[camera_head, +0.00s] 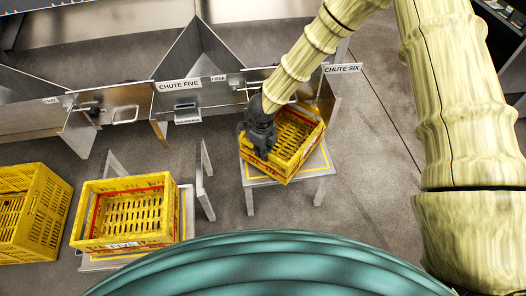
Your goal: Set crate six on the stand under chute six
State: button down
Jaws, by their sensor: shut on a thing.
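A yellow crate (298,134) with a red band inside is on or just above the grey stand (316,164) below the sign "CHUTE SIX" (342,68). The crate sits turned at an angle to the yellow outline on the stand top. I cannot tell whether its base touches the stand. My dark gripper (262,150) is shut on the crate's left wall. My arm hides part of the chute and the crate's far left corner. No number shows on this crate.
A yellow crate labelled "FIVE" (125,212) rests on another stand at lower left. A further yellow crate (35,214) is at the far left. The "CHUTE FIVE" panel (180,84) stands behind. A grey upright frame (203,180) stands between the stands. Floor at right (375,180) is clear.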

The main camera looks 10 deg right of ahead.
jog(key=c, duration=1.5)
grip_release()
notch_tip(320, 180, up, 12)
jog(key=shift+s+a+r+p, duration=0.1)
jog(key=shift+p, duration=0.95)
